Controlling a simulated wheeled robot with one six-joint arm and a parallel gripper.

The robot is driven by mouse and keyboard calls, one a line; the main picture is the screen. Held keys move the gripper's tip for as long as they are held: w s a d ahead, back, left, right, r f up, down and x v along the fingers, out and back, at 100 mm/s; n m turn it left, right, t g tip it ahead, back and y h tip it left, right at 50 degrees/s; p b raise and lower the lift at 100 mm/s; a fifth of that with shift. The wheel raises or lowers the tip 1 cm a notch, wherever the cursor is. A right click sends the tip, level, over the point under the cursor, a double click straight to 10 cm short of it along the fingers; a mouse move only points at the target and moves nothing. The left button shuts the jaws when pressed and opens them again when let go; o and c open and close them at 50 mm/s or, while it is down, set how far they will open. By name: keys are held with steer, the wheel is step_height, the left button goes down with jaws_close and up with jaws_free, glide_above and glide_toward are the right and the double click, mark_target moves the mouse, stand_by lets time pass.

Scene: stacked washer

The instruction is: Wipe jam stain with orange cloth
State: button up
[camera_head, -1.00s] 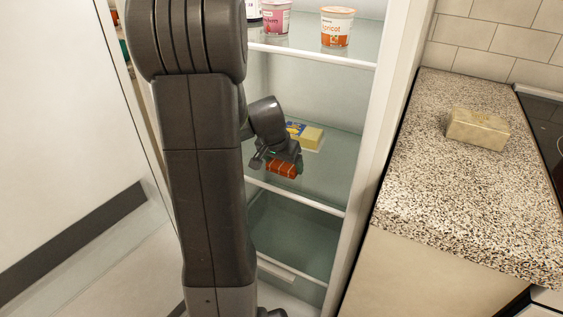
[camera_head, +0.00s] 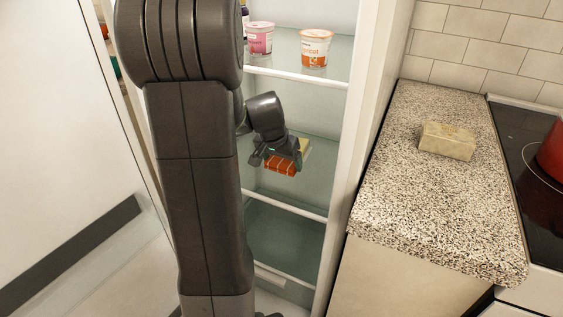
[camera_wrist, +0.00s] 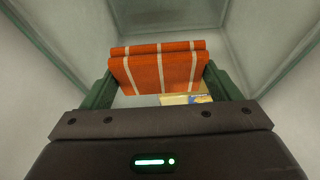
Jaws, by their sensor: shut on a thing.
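My gripper (camera_head: 280,160) is inside the open fridge, shut on an orange cloth with pale stripes (camera_head: 281,166). The wrist view shows the folded cloth (camera_wrist: 158,70) held between the two green fingers (camera_wrist: 160,85). In the head view the cloth is over the middle glass shelf (camera_head: 309,185); I cannot tell whether it touches the shelf. No jam stain can be made out in either view; my arm and gripper hide part of the shelf.
A yellow pack (camera_head: 304,147) sits behind my gripper, mostly hidden; it also shows in the wrist view (camera_wrist: 185,99). An apricot tub (camera_head: 316,47) and a pink tub (camera_head: 260,39) stand on the upper shelf. A sponge-like block (camera_head: 447,141) lies on the speckled counter (camera_head: 400,200).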

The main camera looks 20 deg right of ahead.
steer(key=shift+r+p, duration=0.55)
steer(key=shift+r, duration=0.55)
steer(key=shift+f, duration=0.1)
